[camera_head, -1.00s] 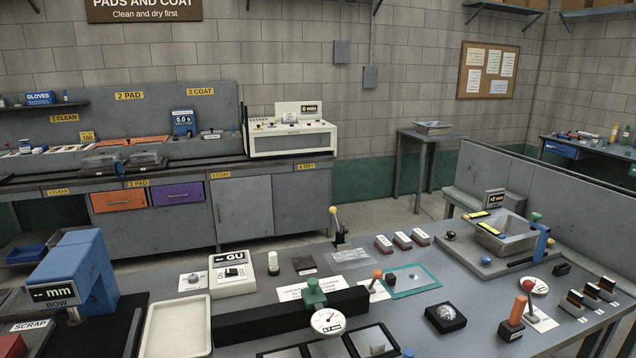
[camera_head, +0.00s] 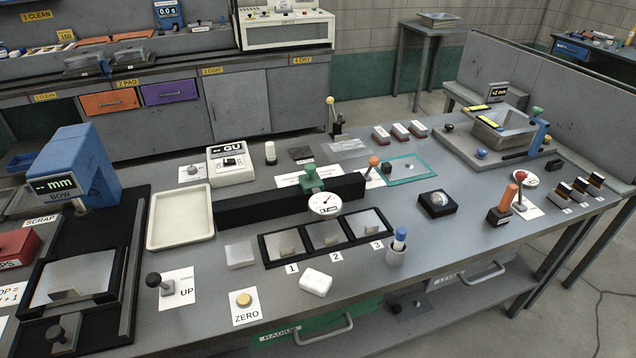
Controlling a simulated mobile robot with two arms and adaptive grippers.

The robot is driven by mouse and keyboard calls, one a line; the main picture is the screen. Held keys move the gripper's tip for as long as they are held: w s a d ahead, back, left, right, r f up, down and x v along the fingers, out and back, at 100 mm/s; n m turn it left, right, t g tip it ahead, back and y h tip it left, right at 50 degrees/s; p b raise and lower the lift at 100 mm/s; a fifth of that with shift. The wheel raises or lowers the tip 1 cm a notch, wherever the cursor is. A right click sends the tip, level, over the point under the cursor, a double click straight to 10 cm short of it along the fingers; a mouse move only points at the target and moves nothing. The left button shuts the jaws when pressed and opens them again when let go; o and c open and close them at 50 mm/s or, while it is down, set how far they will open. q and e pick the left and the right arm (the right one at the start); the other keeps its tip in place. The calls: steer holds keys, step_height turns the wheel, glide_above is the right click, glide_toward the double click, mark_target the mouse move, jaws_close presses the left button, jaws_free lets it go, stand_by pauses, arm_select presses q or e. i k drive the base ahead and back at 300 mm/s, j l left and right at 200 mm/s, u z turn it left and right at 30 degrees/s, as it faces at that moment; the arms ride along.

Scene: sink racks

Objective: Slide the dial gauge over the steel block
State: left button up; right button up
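The dial gauge (camera_head: 325,204) has a round white face and hangs on the front of a long black rail (camera_head: 250,205). A green knob (camera_head: 310,178) stands above it. The gauge sits just behind a black frame holding metallic squares numbered 1, 2 and 3, near square 2 (camera_head: 327,235). A plain pale steel-looking block (camera_head: 240,255) lies on the bench left of the frame, front-left of the gauge. I cannot tell for certain whether it is the steel block. Neither of my grippers is in view.
A white tray (camera_head: 180,218) stands left of the rail. A white bar (camera_head: 316,282), a cup with a blue-capped marker (camera_head: 397,250) and a yellow ZERO button (camera_head: 244,299) are in front. A blue BOW gauge (camera_head: 75,165) stands at left.

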mark_target(325, 205)
steer(key=j+u, duration=0.1)
steer(key=j, duration=0.3)
steer(key=i+j+u, duration=0.15)
steer(key=j, duration=0.2)
steer(key=j+u, duration=0.1)
steer(key=j, duration=0.25)
steer(key=i+j+u, duration=0.1)
steer(key=j, duration=0.25)
